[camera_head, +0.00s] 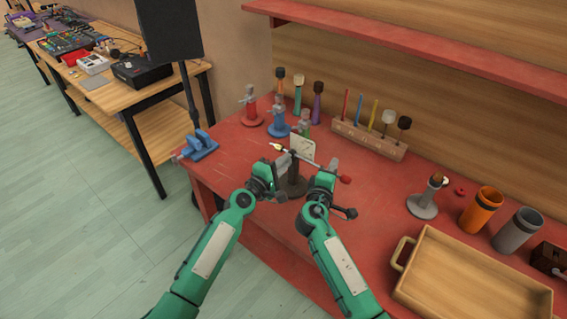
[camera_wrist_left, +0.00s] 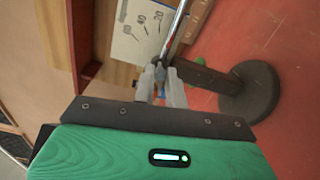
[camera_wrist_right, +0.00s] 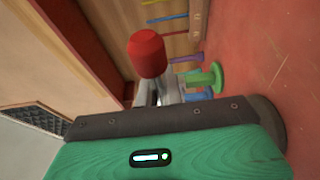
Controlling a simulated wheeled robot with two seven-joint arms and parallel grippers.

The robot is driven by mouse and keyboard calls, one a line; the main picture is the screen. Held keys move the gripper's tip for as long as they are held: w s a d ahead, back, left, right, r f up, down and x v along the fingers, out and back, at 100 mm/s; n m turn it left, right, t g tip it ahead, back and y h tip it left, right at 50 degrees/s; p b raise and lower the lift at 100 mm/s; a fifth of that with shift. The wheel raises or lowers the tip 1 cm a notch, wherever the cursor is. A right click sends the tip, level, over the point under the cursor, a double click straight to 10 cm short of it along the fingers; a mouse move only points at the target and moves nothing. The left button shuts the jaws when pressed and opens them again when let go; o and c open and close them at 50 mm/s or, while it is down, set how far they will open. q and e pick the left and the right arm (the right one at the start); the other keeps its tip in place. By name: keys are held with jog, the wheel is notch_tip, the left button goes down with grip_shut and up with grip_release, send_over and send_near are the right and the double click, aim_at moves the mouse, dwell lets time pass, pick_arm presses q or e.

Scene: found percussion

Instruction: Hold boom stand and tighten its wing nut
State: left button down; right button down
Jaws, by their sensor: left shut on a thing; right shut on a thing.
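The boom stand has a dark post (camera_head: 295,184) on a round base (camera_wrist_left: 250,91), with a thin metal rod (camera_wrist_left: 179,30) slanting across the post's top. The rod has a pale yellow tip (camera_head: 275,147) and a red end (camera_head: 345,180), which looms large in the right wrist view (camera_wrist_right: 147,54). My left gripper (camera_head: 284,163) is shut at the joint of rod and post, on the small wing nut (camera_wrist_left: 160,74), mostly hidden between its fingers. My right gripper (camera_head: 331,165) is shut on the boom stand near the red end; its fingers hide the exact grip point.
A white card (camera_head: 302,147) stands behind the stand. Small red, blue and green stands (camera_head: 278,128) are at the back left. A rack of mallets (camera_head: 368,140) lies behind. A wooden tray (camera_head: 470,285), orange cup (camera_head: 481,210) and grey cup (camera_head: 517,230) are at the right.

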pick_arm(q)
jog(key=shift+f, duration=0.1)
dwell(0.7)
jog(key=c, duration=1.6)
grip_release()
jog(key=v, duration=1.2)
jog(key=shift+o, duration=0.3)
